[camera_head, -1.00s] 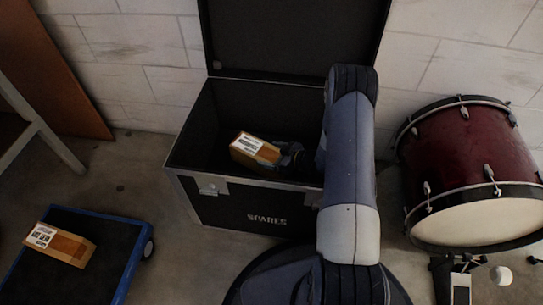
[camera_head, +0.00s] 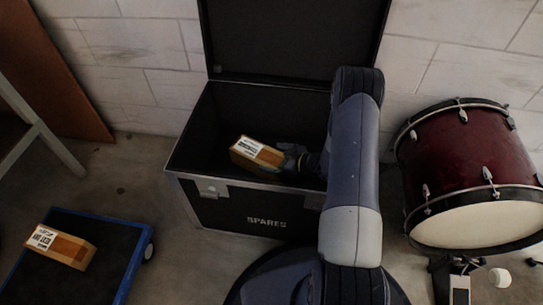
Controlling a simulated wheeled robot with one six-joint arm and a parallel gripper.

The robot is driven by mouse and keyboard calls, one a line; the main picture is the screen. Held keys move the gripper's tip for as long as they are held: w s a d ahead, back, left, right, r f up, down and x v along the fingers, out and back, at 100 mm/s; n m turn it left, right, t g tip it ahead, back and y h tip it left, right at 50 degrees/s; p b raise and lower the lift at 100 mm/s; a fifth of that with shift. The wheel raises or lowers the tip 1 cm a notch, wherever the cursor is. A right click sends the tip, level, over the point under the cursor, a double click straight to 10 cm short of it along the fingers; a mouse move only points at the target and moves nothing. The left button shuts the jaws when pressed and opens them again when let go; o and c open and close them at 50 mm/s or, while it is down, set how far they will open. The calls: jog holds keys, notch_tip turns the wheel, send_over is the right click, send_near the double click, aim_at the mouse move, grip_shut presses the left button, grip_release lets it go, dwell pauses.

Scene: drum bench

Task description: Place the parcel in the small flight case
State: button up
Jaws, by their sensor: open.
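A brown cardboard parcel (camera_head: 257,154) with a white label shows inside the opening of the open black flight case (camera_head: 228,211) marked SPARES. It lies tilted across the view, and its underside is hidden, so I cannot tell whether it rests on the case floor. My gripper (camera_head: 288,160) is open at the parcel's right end, reaching in over the case from the right. The fingertips are dark and small, and I cannot tell whether they touch the parcel. A second, similar parcel (camera_head: 60,246) lies on a blue-edged dolly at the lower left.
The case lid (camera_head: 290,40) stands open against the block wall. My arm crosses the case's right side. A dark red drum (camera_head: 468,160) stands close on the right, with a pedal below it. The dolly (camera_head: 115,262) is at the lower left, with bare floor between it and the case.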

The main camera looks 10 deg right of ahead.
jog(key=p+v, duration=0.1)
jog(key=v, duration=0.4)
jog(key=shift+s+d+r+p, duration=0.15)
jog(key=shift+s+d+p, duration=0.15)
jog(key=shift+c, duration=0.3)
dwell(0.8)
